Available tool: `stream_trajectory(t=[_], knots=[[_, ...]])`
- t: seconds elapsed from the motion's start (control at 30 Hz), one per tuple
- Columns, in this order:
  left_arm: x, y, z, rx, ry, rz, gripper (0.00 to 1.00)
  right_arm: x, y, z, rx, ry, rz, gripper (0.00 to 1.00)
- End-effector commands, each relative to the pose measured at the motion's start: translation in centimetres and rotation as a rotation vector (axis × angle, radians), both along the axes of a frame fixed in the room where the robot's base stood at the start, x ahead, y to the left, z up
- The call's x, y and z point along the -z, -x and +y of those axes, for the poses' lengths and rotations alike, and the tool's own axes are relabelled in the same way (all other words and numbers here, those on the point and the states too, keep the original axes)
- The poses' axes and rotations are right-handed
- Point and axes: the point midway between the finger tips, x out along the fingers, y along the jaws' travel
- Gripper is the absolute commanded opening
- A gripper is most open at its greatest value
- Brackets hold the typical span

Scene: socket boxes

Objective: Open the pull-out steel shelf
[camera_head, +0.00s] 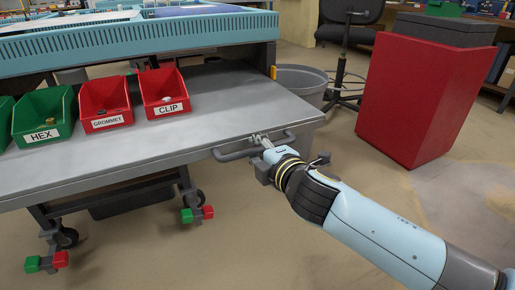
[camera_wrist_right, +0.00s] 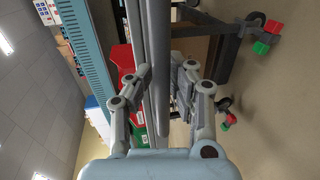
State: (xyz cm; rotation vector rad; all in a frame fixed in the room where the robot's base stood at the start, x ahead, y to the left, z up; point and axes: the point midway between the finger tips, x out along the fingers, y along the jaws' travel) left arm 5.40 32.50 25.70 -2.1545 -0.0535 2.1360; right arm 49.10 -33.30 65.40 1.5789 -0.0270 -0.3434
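The pull-out steel shelf (camera_head: 215,118) is a grey slab under the blue-edged bench top, its front part clear of that top. Its bar handle (camera_head: 233,154) runs along the front edge near the right corner. My right gripper (camera_head: 262,142) is at the handle. In the right wrist view the handle bar (camera_wrist_right: 159,45) runs between the fingertips of my right gripper (camera_wrist_right: 163,75). Both fingers are drawn in close to the bar and look shut on it. Exact finger contact is hard to see. My left gripper is in neither view.
On the shelf stand a green HEX bin (camera_head: 42,117), a red GROMMET bin (camera_head: 105,104) and a red CLIP bin (camera_head: 163,93). A grey tub (camera_head: 302,84) stands behind the shelf's right end. A red box (camera_head: 420,100) stands right. The floor in front is open.

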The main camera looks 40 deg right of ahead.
Motion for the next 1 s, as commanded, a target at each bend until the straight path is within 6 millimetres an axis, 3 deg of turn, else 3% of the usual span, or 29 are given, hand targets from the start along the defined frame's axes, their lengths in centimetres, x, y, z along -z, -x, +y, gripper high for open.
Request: stream_trajectory(t=[0.13,0.47,1.0], knots=[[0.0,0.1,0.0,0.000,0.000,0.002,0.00,0.1,0.0,0.0,0.000,0.000,0.001,0.38],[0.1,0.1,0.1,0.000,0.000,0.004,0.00,0.1,0.5,0.1,0.000,-0.002,0.003,0.38],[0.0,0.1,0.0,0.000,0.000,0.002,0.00,-2.0,10.3,2.4,0.000,-0.002,0.003,0.38]])
